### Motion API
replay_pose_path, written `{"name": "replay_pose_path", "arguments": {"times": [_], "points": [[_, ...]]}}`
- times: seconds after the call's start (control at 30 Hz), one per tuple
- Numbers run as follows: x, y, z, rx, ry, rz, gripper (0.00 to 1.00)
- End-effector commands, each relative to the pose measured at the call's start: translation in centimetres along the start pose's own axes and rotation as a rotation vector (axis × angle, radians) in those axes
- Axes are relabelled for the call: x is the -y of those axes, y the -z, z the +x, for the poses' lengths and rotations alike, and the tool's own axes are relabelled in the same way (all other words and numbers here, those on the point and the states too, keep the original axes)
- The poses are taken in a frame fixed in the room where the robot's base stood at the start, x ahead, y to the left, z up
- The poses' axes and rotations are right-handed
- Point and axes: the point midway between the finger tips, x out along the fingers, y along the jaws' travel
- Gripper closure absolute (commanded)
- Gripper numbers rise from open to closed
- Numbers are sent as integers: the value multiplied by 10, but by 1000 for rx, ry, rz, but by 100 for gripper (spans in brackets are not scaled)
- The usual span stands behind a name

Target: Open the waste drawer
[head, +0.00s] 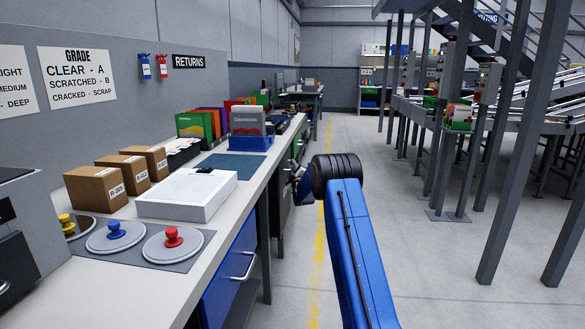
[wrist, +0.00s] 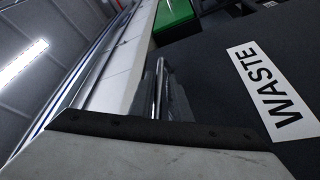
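The waste drawer is a dark front with a white WASTE label (wrist: 270,90) in the wrist view. A shiny metal handle (wrist: 161,88) stands out beside the label, close beyond the grey, black-edged part of my gripper along the bottom. In the head view the dark drawer front (head: 284,196) shows under the bench, partly hidden by my arm. My gripper (head: 295,174) is beside the front of the bench, turned toward it. Its fingers are too small and hidden to tell whether they are open or shut. Contact with the handle cannot be made out.
The bench (head: 150,285) holds boxes, a white case (head: 187,195) and colored knobs. A blue drawer (head: 232,272) with its own handle is nearer below. A green front (wrist: 174,18) lies beyond the waste drawer. The aisle floor (head: 400,250) is clear; grey posts stand at right.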

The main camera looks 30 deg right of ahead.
Motion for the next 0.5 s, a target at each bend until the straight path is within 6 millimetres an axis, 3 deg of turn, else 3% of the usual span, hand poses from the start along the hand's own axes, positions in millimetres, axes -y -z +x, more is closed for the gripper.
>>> {"name": "replay_pose_path", "arguments": {"times": [0.03,0.1,0.37,0.5], "points": [[0,0,0,0,0,0,88],[0,0,0,0,0,0,100],[-1,-2,-1,0,0,0,100],[-9,-13,-5,2,-1,0,100]]}}
